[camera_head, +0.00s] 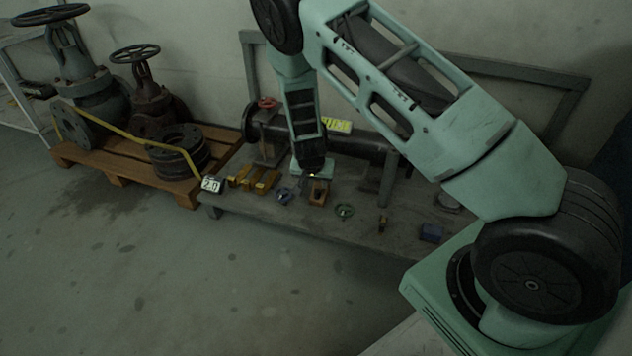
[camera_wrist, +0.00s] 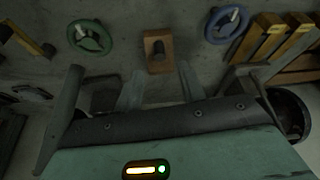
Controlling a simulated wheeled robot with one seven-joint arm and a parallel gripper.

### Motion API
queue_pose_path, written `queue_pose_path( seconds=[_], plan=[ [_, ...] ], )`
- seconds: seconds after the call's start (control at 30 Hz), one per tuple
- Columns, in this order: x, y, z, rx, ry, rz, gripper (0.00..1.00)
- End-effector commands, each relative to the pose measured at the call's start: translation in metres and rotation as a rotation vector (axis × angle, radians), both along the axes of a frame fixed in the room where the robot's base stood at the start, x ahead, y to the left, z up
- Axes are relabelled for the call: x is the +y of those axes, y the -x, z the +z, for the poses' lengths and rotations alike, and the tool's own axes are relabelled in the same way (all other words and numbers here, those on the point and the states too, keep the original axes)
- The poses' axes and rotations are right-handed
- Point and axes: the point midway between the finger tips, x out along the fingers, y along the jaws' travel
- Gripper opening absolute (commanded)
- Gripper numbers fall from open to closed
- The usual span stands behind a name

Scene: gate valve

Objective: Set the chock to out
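An orange-brown block (camera_head: 318,192) with a dark round part in its face sits on the low grey bench, close to my gripper. It also shows at top centre in the wrist view (camera_wrist: 158,51). It may be the chock, but no label confirms this. My gripper (camera_head: 312,172) points down just behind the block in the head view. In the wrist view the fingers of my gripper (camera_wrist: 160,78) stand apart with nothing between them, and the block lies beyond their tips. I cannot tell whether they touch it.
A blue handwheel (camera_head: 285,194) and a green handwheel (camera_head: 344,211) flank the block. A blue block (camera_head: 431,232) is at right. A dark pipe (camera_head: 355,143) runs behind. The floor in front is clear.

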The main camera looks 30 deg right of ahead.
Motion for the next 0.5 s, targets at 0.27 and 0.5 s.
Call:
queue_pose_path(
  seconds=[0.27, 0.5],
  plan=[
    [0.018, 0.018, 0.066, 0.0, 0.0, 0.002, 0.4],
    [0.027, 0.028, 0.094, 0.001, 0.0, 0.001, 0.4]
  ],
)
